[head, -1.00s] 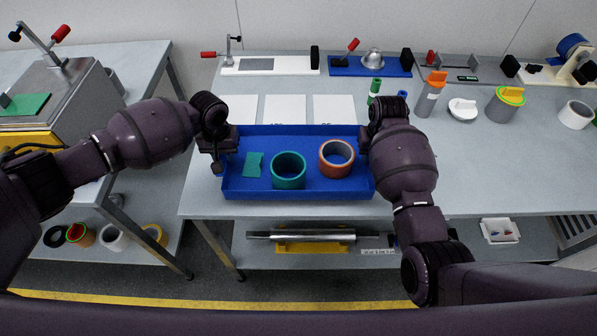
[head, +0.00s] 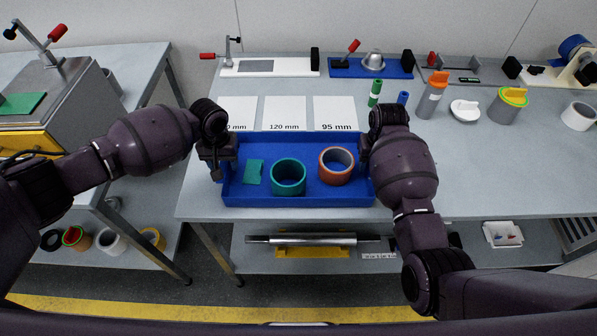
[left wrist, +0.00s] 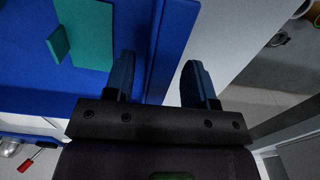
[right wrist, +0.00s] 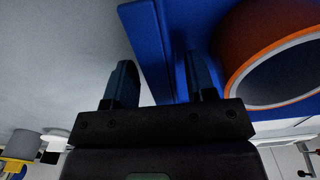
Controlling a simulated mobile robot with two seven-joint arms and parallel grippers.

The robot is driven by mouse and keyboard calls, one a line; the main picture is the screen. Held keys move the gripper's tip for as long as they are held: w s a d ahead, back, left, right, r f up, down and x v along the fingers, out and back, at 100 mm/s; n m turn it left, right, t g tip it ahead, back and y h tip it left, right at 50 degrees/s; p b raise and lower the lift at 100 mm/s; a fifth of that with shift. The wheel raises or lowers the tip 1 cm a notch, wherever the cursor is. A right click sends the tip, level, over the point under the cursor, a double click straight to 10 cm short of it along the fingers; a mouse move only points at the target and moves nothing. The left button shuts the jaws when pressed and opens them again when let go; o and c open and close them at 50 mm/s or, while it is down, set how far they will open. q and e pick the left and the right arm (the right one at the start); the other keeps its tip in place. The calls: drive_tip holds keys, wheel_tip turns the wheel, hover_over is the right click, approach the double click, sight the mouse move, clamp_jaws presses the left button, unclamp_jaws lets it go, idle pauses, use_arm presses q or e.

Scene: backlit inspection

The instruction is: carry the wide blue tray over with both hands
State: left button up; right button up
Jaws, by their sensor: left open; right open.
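The wide blue tray (head: 300,201) appears to rest on the grey table near its front edge. It carries a flat green piece (head: 253,172), a teal ring (head: 288,177) and an orange ring (head: 336,166). My left gripper (left wrist: 160,82) is open at the tray's left end, its fingers on either side of the end wall (left wrist: 172,45). My right gripper (right wrist: 162,85) is open at the right end, its fingers on either side of that wall (right wrist: 150,45). Neither wrist view shows the fingers closed on a wall. In the head view, my right wrist hides the right gripper's fingertips.
White cards (head: 335,112) lie just behind the tray, two reading 120 mm and 95 mm. A green cylinder (head: 375,92), an orange-topped grey cylinder (head: 433,92) and fixtures stand farther back. The table right of my right arm (head: 500,170) is clear. Another bench (head: 135,75) stands at left.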

use_arm(q)
drive_tip(key=shift+r, duration=0.1)
use_arm(e)
drive_tip(key=shift+r, duration=0.45)
use_arm(q)
wheel_tip(320, 180, up, 12)
use_arm(e)
wheel_tip(320, 180, up, 11)
idle(0.4)
drive_tip(key=shift+r, duration=0.1)
idle(0.4)
